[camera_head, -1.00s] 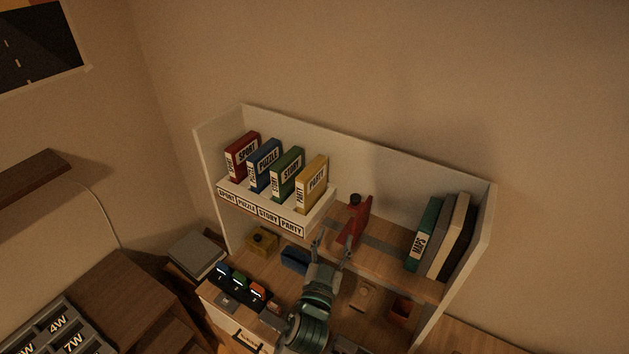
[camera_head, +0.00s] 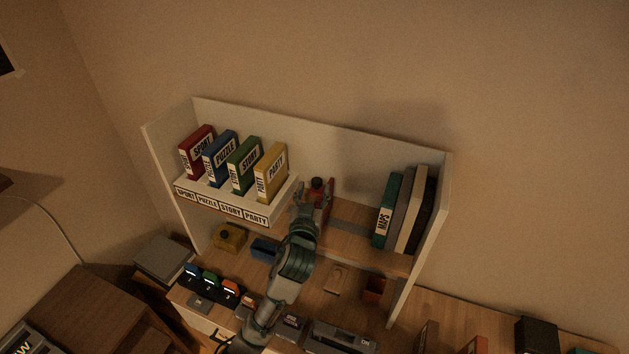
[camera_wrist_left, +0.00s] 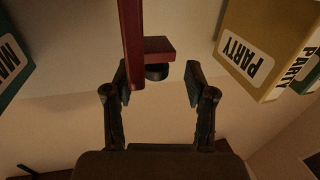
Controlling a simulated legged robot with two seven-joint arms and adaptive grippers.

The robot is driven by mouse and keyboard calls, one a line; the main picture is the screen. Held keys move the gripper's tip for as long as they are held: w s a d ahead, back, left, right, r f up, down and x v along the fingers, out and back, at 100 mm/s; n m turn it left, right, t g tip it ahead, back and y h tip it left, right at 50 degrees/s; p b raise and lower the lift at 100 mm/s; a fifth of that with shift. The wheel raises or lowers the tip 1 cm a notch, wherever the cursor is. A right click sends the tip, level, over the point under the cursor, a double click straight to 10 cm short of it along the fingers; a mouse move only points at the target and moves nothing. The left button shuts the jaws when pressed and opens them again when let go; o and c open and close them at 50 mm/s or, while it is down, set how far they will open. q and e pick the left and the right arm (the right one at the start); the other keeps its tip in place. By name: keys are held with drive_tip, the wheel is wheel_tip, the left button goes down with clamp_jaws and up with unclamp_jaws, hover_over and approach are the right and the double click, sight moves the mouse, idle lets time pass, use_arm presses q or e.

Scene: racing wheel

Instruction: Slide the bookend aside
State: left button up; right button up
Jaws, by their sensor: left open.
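The red bookend (camera_head: 330,196) stands on the upper shelf, right of the yellow PARTY case (camera_head: 271,172). It has an upright plate and a dark round knob (camera_head: 317,183). My left gripper (camera_head: 311,200) is at the bookend's front and partly hides it. In the left wrist view the left gripper (camera_wrist_left: 158,84) is open, with the bookend's red plate (camera_wrist_left: 132,38) and its knob (camera_wrist_left: 156,73) ahead of the gap between the fingers. The plate's near end lies close to the left-hand finger; I cannot tell whether they touch. My right gripper is not in view.
The white case rack (camera_head: 235,207) is close left of my gripper. The green MAPS book (camera_head: 387,209) and other books lean at the shelf's right end. Bare shelf (camera_head: 352,217) with a grey strip lies between bookend and books. Small consoles sit on the desk below.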

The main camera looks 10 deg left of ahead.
sight(315, 188)
use_arm(q)
drive_tip(key=shift+w+d, duration=0.2)
drive_tip(key=shift+w, duration=0.45)
drive_tip(key=shift+w+d, duration=0.15)
drive_tip(key=shift+w, duration=0.45)
drive_tip(key=shift+w+d, duration=0.15)
drive_tip(key=shift+w, duration=0.3)
drive_tip(key=shift+a, duration=0.3)
drive_tip(key=shift+c, duration=0.3)
drive_tip(key=shift+a, duration=0.15)
drive_tip(key=c, duration=0.8)
clamp_jaws()
drive_tip(key=shift+p, duration=0.3)
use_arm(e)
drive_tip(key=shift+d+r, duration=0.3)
